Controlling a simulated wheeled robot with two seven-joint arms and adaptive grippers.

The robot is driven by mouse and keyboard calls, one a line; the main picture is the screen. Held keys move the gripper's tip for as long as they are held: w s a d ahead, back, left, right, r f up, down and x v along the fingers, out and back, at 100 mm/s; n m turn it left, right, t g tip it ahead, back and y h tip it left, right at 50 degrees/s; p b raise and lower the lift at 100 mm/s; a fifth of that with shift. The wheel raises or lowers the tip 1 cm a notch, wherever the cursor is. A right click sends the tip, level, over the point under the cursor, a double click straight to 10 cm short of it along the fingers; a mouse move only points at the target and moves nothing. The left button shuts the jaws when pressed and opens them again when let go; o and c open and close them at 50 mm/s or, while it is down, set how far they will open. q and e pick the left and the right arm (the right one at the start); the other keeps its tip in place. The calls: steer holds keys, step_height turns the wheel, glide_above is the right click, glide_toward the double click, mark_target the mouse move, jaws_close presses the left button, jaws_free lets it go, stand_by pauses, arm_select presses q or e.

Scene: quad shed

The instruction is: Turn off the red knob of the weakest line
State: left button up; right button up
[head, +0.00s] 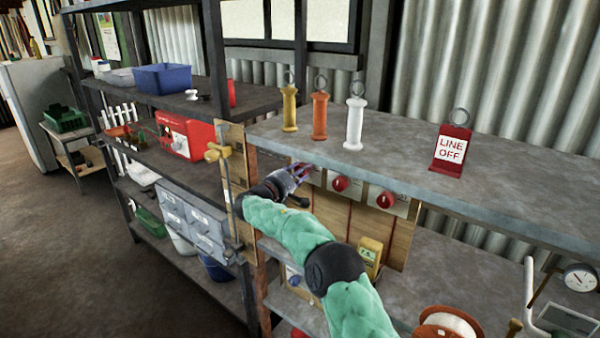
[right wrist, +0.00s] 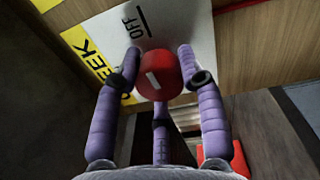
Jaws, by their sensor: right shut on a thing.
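My right gripper (head: 293,174) reaches to the left end of a wooden panel under the grey shelf. In the right wrist view its purple fingers (right wrist: 160,72) are shut around a red knob (right wrist: 162,76) with a short white mark. The knob sits on a white plate (right wrist: 185,30) reading "OFF", beside a yellow label (right wrist: 92,52) whose visible letters end in "EEK". The head view shows two more red knobs on the panel, a middle one (head: 340,183) and a right one (head: 385,200). The gripped knob is hidden there. My left gripper is not in view.
On the shelf (head: 400,170) stand yellow (head: 290,110), orange (head: 320,116) and white (head: 355,123) ringed tags and a red "LINE OFF" tag (head: 451,150). A yellow meter (head: 370,256) is below the panel. A dial gauge (head: 580,277) is at right.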

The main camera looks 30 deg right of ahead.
steer(key=shift+m, duration=0.5)
steer(key=o, duration=1.1)
steer(key=shift+o, duration=0.2)
steer(key=v, duration=1.2)
steer(key=shift+w, duration=0.1)
